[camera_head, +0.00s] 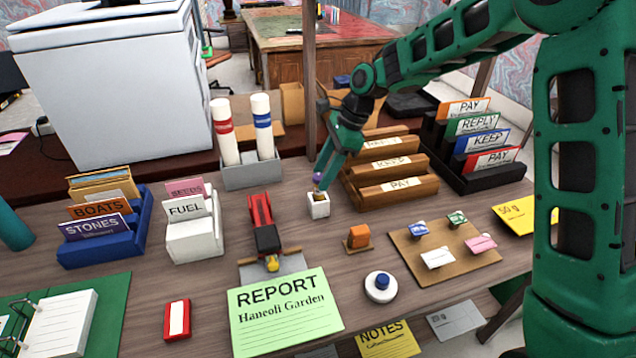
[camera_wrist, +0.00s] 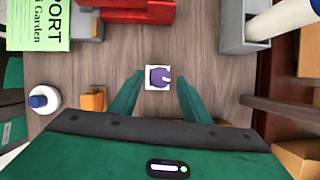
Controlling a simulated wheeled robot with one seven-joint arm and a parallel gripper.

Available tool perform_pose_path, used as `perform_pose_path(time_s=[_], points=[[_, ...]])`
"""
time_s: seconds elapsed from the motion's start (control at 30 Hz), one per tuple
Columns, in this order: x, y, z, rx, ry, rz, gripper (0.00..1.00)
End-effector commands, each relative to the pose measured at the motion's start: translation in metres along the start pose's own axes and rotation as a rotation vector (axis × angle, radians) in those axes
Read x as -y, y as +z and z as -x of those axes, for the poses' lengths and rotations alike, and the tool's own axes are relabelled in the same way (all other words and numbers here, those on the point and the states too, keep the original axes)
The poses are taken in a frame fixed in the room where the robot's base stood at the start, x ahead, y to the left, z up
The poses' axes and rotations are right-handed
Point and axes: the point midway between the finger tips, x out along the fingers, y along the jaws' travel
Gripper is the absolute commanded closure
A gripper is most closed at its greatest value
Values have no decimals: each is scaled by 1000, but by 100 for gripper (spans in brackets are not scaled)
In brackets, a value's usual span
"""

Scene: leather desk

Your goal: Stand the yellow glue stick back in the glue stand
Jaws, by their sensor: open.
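The glue stand is a small white block (camera_head: 318,209) on the wooden desk, below my gripper. A short stick with a purple cap (camera_head: 317,178) rises from its top, with a little yellow-brown showing at the stand's opening. In the wrist view the purple cap (camera_wrist: 158,77) is seen from above, within the outline of the white stand (camera_wrist: 149,86). The stick looks close to upright; its lower part is hidden in the stand. My gripper (camera_head: 322,180) is open above the stand. In the wrist view its green fingers (camera_wrist: 161,87) are on either side of the cap, with gaps.
A red stapler (camera_head: 262,222) lies left of the stand. Wooden file racks (camera_head: 400,194) stand close on the right, and a grey holder with white tubes (camera_head: 250,176) behind left. An orange block (camera_head: 358,237) and a round white-and-blue item (camera_head: 380,288) are in front.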

Motion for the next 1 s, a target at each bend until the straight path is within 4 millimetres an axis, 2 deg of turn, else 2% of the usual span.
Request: perform_pose_path(time_s=[0.03,0.2,0.4,0.53,0.83,0.93,1.0], points=[[1,-1,13,-1,-4,-2,57],[1,-1,46,-1,-4,-1,57],[0,0,70,-1,-1,0,57],[0,0,78,-1,-1,0,57],[-1,-2,81,-5,-1,5,57],[-10,-16,90,-32,-11,33,57],[-22,-36,103,-70,-22,76,57]])
